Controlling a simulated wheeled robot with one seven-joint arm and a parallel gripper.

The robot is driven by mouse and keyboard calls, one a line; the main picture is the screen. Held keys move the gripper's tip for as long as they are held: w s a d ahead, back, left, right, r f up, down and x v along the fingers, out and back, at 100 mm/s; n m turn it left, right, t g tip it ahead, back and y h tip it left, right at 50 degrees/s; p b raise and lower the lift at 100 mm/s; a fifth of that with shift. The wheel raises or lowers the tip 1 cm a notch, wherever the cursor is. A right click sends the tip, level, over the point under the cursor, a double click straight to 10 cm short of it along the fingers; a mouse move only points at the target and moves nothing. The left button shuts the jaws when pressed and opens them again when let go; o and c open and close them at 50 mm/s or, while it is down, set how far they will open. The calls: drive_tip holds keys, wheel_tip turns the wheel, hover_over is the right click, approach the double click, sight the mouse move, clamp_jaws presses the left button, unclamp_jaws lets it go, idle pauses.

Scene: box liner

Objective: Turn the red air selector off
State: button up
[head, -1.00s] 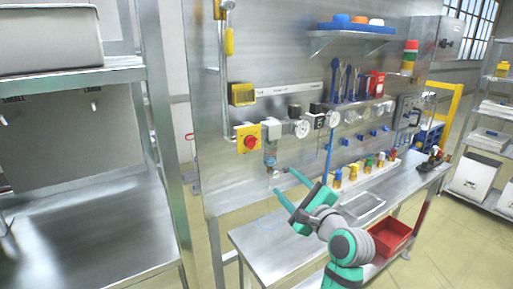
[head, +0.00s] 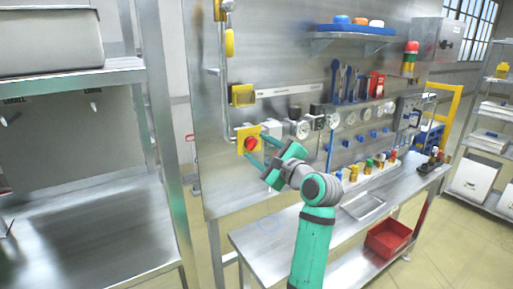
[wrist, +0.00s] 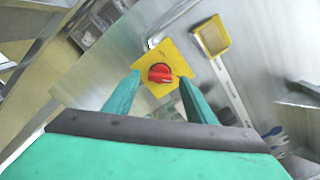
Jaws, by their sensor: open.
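The red air selector (head: 251,144) is a round red knob on a square yellow plate (head: 241,134) fixed to the steel back panel. In the wrist view the red knob (wrist: 160,73) lies ahead, between and beyond the fingertips, on its yellow plate (wrist: 176,60). My gripper (head: 257,152) is open and empty, with its fingers pointing at the selector. In the wrist view my gripper (wrist: 160,82) has one finger on each side of the knob's line. Whether a fingertip touches the plate cannot be told.
A yellow box (head: 243,95) is mounted above the selector. Gauges (head: 303,129) and fittings sit to its right. A steel bench (head: 270,225) runs below, with a red bin (head: 388,238) under it. A metal shelf rack (head: 160,120) stands to the left.

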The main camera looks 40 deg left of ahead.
drive_tip(key=shift+x, duration=0.95)
drive_tip(key=c, duration=1)
drive_tip(key=shift+c, duration=0.2)
